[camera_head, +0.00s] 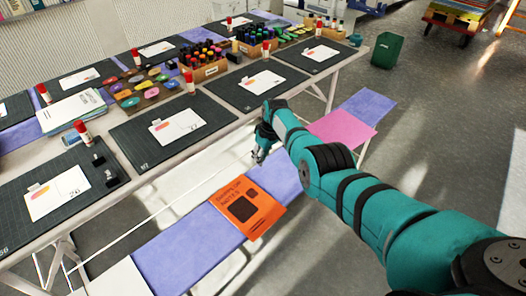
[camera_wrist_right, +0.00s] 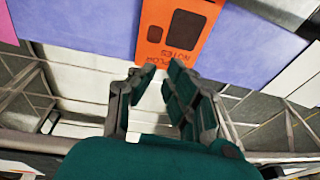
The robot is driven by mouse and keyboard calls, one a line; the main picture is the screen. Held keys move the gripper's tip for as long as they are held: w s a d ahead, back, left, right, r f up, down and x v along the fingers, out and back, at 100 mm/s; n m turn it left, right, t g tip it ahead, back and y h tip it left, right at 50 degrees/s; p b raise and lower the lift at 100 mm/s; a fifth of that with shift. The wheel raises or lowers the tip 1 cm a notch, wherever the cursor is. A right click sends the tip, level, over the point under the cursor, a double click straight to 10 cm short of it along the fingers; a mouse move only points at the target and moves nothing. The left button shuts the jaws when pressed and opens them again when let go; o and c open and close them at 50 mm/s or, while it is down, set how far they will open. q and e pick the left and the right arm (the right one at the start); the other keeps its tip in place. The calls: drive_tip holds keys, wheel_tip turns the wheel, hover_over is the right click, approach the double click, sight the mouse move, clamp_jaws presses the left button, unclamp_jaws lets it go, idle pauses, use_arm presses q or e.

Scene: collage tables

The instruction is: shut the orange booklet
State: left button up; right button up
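The orange booklet (camera_head: 262,223) lies on a blue-violet section of the low bench (camera_head: 180,250), its printed cover with dark shapes facing up. It looks flat and shut in the head view. My right gripper (camera_head: 259,156) hangs at the table-side edge of the bench, beyond the booklet and apart from it in the head view. In the right wrist view the booklet (camera_wrist_right: 205,40) shows ahead of the fingertips (camera_wrist_right: 156,72), which are spread with nothing between them. My left gripper is not in view.
A long work table (camera_head: 210,137) with dark cutting mats, cards, glue sticks and marker boxes runs behind the bench. A pink sheet (camera_head: 343,128) lies farther along the bench. A green bin (camera_head: 386,50) stands on the floor beyond the table's end.

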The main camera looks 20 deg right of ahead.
drive_tip(key=v, duration=1.2)
drive_tip(key=shift+a+f, duration=0.1)
drive_tip(key=s+f+h, duration=0.1)
drive_tip(key=s+f, duration=0.6)
drive_tip(key=f, duration=0.5)
drive_tip(key=s+f+m+h, duration=0.1)
drive_tip(key=s+f, duration=0.6)
drive_tip(key=f, duration=0.5)
drive_tip(key=s+f, duration=0.7)
drive_tip(key=f, duration=0.5)
drive_tip(key=s+a+f, duration=0.1)
drive_tip(key=s+f, duration=0.3)
drive_tip(key=s, duration=0.8)
drive_tip(key=s+a+f, duration=0.2)
drive_tip(key=s+f, duration=0.3)
drive_tip(key=s, duration=0.8)
drive_tip(key=s+a+f, duration=0.2)
drive_tip(key=s+f, duration=0.3)
drive_tip(key=s, duration=0.7)
drive_tip(key=shift+s+f+m+g, duration=0.15)
drive_tip(key=shift+s+m+g, duration=0.1)
drive_tip(key=shift+m+g, duration=0.05)
drive_tip(key=shift+a, duration=0.1)
